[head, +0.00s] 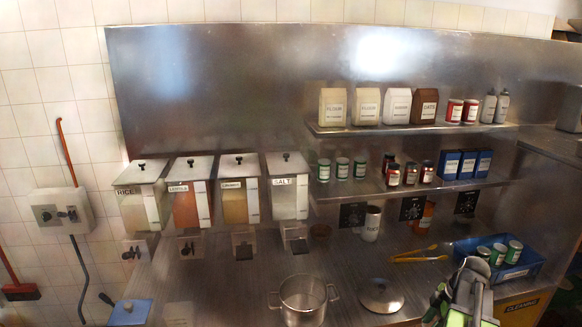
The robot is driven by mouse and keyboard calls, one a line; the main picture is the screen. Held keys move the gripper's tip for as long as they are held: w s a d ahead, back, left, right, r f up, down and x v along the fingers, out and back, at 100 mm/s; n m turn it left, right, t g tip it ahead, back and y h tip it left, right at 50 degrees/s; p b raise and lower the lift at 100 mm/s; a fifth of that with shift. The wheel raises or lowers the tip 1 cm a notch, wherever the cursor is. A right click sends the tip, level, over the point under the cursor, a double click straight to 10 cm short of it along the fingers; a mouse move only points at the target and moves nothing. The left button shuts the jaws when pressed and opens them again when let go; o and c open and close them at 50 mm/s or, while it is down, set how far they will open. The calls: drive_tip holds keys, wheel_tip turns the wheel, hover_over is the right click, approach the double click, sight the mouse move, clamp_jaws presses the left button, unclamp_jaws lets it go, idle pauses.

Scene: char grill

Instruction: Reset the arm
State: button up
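My gripper (470,275) shows at the lower right of the head view, at the end of my grey, black and green arm. It is in front of the steel counter (345,265), just left of a blue crate (520,271) with several green-labelled cans. Its fingertips are small and seen from behind, so I cannot tell whether they are apart or together. No held object can be made out. The rest of my arm runs out of the bottom edge.
A steel pot (303,300) and a round lid (381,295) are left of my arm. Yellow tongs (418,256) lie behind. Labelled dispensers, including salt (289,190), hang at left. Two shelves (410,128) hold bags, cans and boxes. Counter between lid and tongs looks clear.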

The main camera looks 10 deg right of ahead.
drive_tip(key=w+a+f+n+b, duration=0.1)
drive_tip(key=w+a+f+b, duration=0.15)
drive_tip(key=a, duration=0.45)
drive_tip(key=w+a+f+n+g+b, duration=0.15)
drive_tip(key=w+a, duration=0.25)
drive_tip(key=a, duration=0.4)
drive_tip(key=w+a+f+n+b, duration=0.1)
drive_tip(key=w+a+n, duration=0.15)
drive_tip(key=a, duration=0.45)
drive_tip(key=a+f+m+h+b, duration=0.2)
drive_tip(key=a+f+m+b, duration=0.1)
drive_tip(key=a+m, duration=1.3)
drive_tip(key=shift+s+a+f+h, duration=0.2)
drive_tip(key=shift+s+f+h, duration=0.1)
drive_tip(key=shift+f, duration=0.3)
